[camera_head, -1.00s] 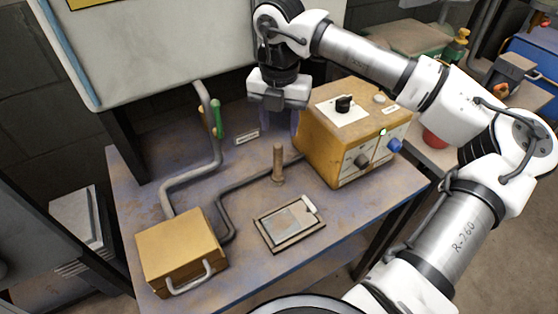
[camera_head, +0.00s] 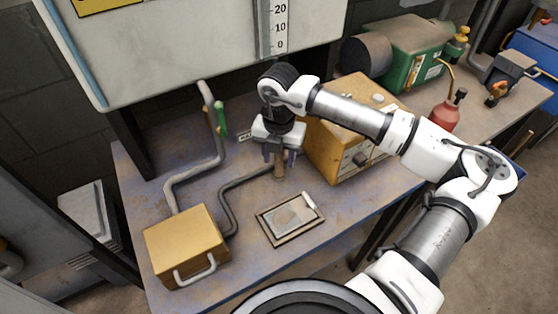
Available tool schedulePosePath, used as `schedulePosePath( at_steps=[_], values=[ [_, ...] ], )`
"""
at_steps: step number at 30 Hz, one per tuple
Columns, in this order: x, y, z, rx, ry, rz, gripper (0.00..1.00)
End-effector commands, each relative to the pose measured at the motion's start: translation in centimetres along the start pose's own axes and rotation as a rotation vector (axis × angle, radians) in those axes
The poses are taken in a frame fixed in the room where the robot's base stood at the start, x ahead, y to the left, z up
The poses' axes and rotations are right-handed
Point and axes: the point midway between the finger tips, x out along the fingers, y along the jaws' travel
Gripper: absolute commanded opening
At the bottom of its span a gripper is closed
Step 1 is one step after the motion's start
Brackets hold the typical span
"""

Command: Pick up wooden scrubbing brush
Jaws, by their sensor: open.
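The fingers are apart and open. I cannot tell whether they touch the handle.
A yellow control box (camera_head: 335,140) stands close to the right of my gripper. A framed plate (camera_head: 290,220) lies in front. A yellow case (camera_head: 186,246) and grey pipes (camera_head: 190,178) are at left. A large grey cabinet (camera_head: 190,45) overhangs the back.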

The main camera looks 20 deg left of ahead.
Motion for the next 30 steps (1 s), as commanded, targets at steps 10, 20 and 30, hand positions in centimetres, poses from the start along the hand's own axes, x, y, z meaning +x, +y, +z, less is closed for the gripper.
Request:
schedulePosePath(
  at_steps=[10, 20, 30],
  values=[
    [0.0, 0.0, 0.0, 0.0, 0.0, 0.0, 0.15],
    [-0.1, 0.0, 0.0, 0.0, 0.0, 0.0, 0.0],
    [-4.6, 0.0, 0.1, 0.001, -0.005, -0.002, 0.0]
  ],
)
